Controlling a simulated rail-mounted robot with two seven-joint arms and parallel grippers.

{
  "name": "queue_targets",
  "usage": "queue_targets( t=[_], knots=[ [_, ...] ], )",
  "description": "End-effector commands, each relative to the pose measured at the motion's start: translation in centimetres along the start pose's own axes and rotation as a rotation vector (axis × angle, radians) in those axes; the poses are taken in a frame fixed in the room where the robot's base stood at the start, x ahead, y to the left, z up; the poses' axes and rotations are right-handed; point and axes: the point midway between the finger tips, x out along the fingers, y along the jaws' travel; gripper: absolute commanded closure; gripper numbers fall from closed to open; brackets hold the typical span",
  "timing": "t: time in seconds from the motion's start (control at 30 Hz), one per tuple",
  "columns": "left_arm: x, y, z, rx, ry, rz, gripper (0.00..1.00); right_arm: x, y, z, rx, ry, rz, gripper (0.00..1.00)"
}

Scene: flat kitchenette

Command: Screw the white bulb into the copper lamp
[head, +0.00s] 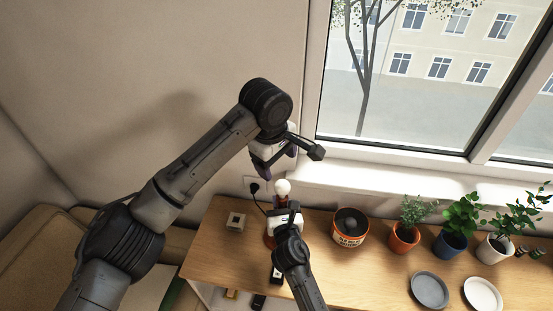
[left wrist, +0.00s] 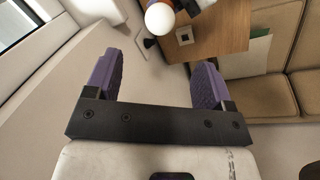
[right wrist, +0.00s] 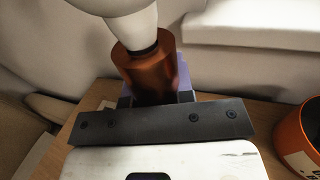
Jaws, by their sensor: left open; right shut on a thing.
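The white bulb (head: 283,187) stands upright on top of the copper lamp (right wrist: 143,72); a dark ring shows between bulb (right wrist: 128,30) and copper socket. I cannot tell how deep the bulb sits. My right gripper (head: 284,210) is shut on the copper lamp below the bulb and hides part of it; the lamp's copper foot (head: 269,241) shows at its left. My left gripper (head: 277,162) is open and empty, above the bulb and apart from it. In the left wrist view, the bulb (left wrist: 160,18) lies beyond the spread purple fingers (left wrist: 153,75).
Right of the lamp on the wooden table (head: 325,265) stand an orange tin (head: 349,238) and several potted plants (head: 403,237). Two plates (head: 430,290) lie at front right. A small pale square box (head: 235,222) lies left. A black cord runs to a wall socket (head: 252,181).

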Motion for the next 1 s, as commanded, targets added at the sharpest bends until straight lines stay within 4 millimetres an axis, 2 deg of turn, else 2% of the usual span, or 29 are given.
queue_targets(
  t=[0.2,0.63,0.77,1.0],
  knots=[
    [-0.1,0.0,0.0,-0.059,-0.002,0.002,0.24,0.0,0.0,-0.1,0.000,0.001,-0.001,1.00],
    [0.4,-0.1,0.0,-0.060,-0.002,0.001,0.24,0.0,0.0,-0.1,0.000,0.001,-0.001,1.00],
    [1.7,-0.1,0.0,-0.060,-0.002,0.001,0.24,0.0,0.0,-0.1,0.000,0.001,-0.001,1.00],
    [5.7,-0.1,-0.1,-0.060,-0.002,0.000,0.24,0.0,0.0,-0.1,0.000,0.001,-0.001,1.00]
  ],
)
